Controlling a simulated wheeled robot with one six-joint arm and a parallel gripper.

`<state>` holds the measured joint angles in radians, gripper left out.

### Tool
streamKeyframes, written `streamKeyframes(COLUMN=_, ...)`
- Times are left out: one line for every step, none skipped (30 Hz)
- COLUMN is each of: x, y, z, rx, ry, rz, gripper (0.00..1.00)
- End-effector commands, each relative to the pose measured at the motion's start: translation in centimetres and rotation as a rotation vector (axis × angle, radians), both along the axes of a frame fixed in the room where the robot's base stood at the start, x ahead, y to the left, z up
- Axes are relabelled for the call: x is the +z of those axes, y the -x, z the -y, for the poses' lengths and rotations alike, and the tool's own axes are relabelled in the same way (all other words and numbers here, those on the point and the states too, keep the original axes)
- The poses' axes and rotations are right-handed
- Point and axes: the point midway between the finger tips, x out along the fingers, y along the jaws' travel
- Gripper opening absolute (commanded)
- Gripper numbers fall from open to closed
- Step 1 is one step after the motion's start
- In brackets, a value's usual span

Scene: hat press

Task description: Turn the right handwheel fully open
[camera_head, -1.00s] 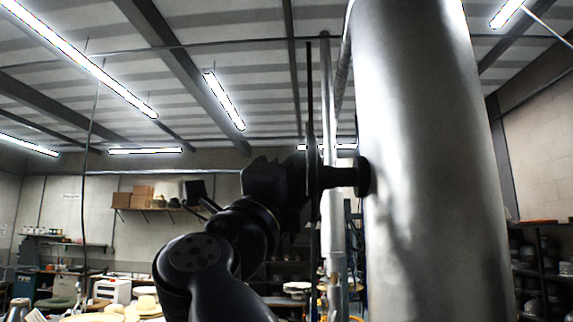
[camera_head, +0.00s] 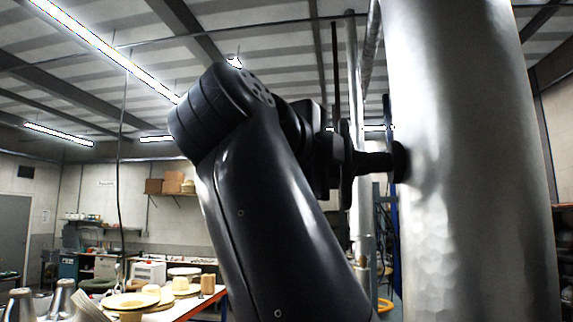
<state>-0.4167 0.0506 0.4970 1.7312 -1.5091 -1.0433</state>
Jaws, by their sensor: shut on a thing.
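The handwheel (camera_head: 346,195) shows nearly edge-on as a thin dark disc. Its dark stem (camera_head: 375,162) runs right into a collar on a large grey metal cylinder (camera_head: 465,170). I cannot tell from the wheel's edge how far it is turned. My gripper (camera_head: 334,155) is at the wheel's left side, shut on its rim. The fingers are dark against the dark wheel and partly hidden by my wrist and arm.
The cylinder fills the right side close to the wheel. Thin vertical pipes (camera_head: 357,80) rise behind it. A worktable (camera_head: 190,308) with hat forms and metal cones stands at the lower left. A shelf with boxes (camera_head: 172,184) hangs on the far wall.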

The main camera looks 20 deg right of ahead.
Motion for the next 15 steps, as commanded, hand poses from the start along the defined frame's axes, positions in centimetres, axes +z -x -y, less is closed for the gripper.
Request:
streamKeyframes(x=-0.02, y=-0.07, z=-0.01, rx=-0.001, ry=-0.01, rz=-0.012, gripper=0.15)
streamKeyframes(x=-0.02, y=-0.1, z=-0.02, rx=-0.001, ry=-0.014, rz=-0.02, gripper=0.15)
streamKeyframes(x=-0.01, y=-0.07, z=-0.01, rx=-0.001, ry=-0.021, rz=-0.03, gripper=0.15)
streamKeyframes(x=-0.03, y=-0.06, z=0.01, rx=-0.002, ry=-0.026, rz=-0.037, gripper=0.15)
streamKeyframes(x=-0.01, y=-0.06, z=0.01, rx=-0.002, ry=-0.03, rz=-0.044, gripper=0.15)
streamKeyframes(x=-0.03, y=-0.09, z=0.0, rx=-0.002, ry=-0.036, rz=-0.053, gripper=0.15)
streamKeyframes(x=-0.02, y=-0.06, z=0.01, rx=-0.002, ry=-0.041, rz=-0.06, gripper=0.15)
streamKeyframes(x=-0.03, y=-0.07, z=0.01, rx=-0.002, ry=-0.045, rz=-0.066, gripper=0.15)
streamKeyframes(x=-0.02, y=-0.08, z=0.01, rx=-0.002, ry=-0.051, rz=-0.073, gripper=0.15)
streamKeyframes(x=-0.04, y=-0.11, z=0.0, rx=-0.002, ry=-0.054, rz=-0.081, gripper=0.15)
streamKeyframes(x=-0.04, y=-0.08, z=0.01, rx=-0.002, ry=-0.059, rz=-0.086, gripper=0.15)
streamKeyframes(x=-0.02, y=-0.06, z=0.02, rx=-0.003, ry=-0.063, rz=-0.093, gripper=0.15)
streamKeyframes(x=-0.02, y=-0.07, z=0.02, rx=-0.003, ry=-0.067, rz=-0.098, gripper=0.15)
streamKeyframes(x=-0.04, y=-0.09, z=0.01, rx=-0.003, ry=-0.071, rz=-0.103, gripper=0.15)
streamKeyframes(x=-0.04, y=-0.07, z=0.02, rx=-0.004, ry=-0.076, rz=-0.11, gripper=0.15)
